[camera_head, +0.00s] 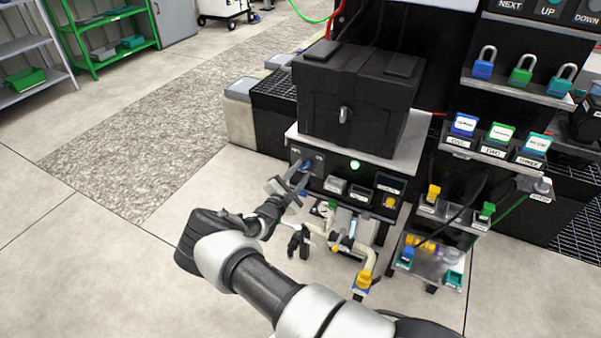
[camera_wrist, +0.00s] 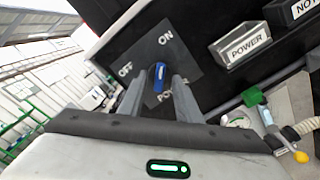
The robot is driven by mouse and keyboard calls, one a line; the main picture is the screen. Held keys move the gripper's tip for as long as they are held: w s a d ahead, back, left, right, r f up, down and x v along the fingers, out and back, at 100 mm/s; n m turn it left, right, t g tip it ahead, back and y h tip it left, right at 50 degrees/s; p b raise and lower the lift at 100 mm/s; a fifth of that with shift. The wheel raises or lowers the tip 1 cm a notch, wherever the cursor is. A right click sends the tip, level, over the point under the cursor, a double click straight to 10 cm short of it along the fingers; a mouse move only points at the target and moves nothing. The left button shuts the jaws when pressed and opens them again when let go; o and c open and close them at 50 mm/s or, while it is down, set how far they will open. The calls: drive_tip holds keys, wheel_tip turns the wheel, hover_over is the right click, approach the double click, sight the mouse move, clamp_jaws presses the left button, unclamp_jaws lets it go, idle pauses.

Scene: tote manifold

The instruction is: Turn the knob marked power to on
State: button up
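The power knob is a small blue handle (camera_wrist: 158,76) on a dark square plate (camera_wrist: 185,72), with OFF at its upper left, ON at its upper right and POWER below. In the wrist view the handle stands nearly upright, its upper end roughly toward ON; its exact setting is hard to tell. My gripper (camera_wrist: 158,82) has one finger on each side of the knob, with a visible gap, so it looks open. In the head view my gripper (camera_head: 297,177) is at the panel's left end, partly covering the knob (camera_head: 306,166).
A POWER label holder (camera_wrist: 245,43) sits right of the knob plate. A lit green lamp (camera_head: 355,164) is farther along the panel. A black box (camera_head: 355,90) stands above. Pipes and valves (camera_head: 365,270) lie below right. The floor at left is clear.

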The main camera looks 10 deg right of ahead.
drive_tip(key=shift+r, duration=0.1)
drive_tip(key=p+v, duration=0.2)
drive_tip(key=v, duration=1.5)
drive_tip(key=shift+s, duration=0.15)
drive_tip(key=shift+r, duration=0.1)
drive_tip(key=s+d+r+m+g+y, duration=0.1)
drive_tip(key=s+d+r+m+g, duration=0.35)
drive_tip(key=r, duration=0.25)
drive_tip(key=s+d+r+m+g, duration=0.3)
drive_tip(key=d+r+m+g, duration=0.15)
drive_tip(key=r, duration=0.25)
drive_tip(key=s+d+r+m+g+y, duration=0.1)
drive_tip(key=s+d+r+m+g, duration=0.35)
drive_tip(key=r, duration=0.25)
drive_tip(key=s+a+r+m+t+y, duration=0.3)
drive_tip(key=s+r+m+t+y, duration=0.45)
drive_tip(key=s+r, duration=1.15)
wheel_tip(320, 180, up, 16)
drive_tip(key=n+g+y+p, duration=0.1)
drive_tip(key=g+p, duration=0.2)
drive_tip(key=p, duration=1.4)
drive_tip(key=shift+w, duration=0.3)
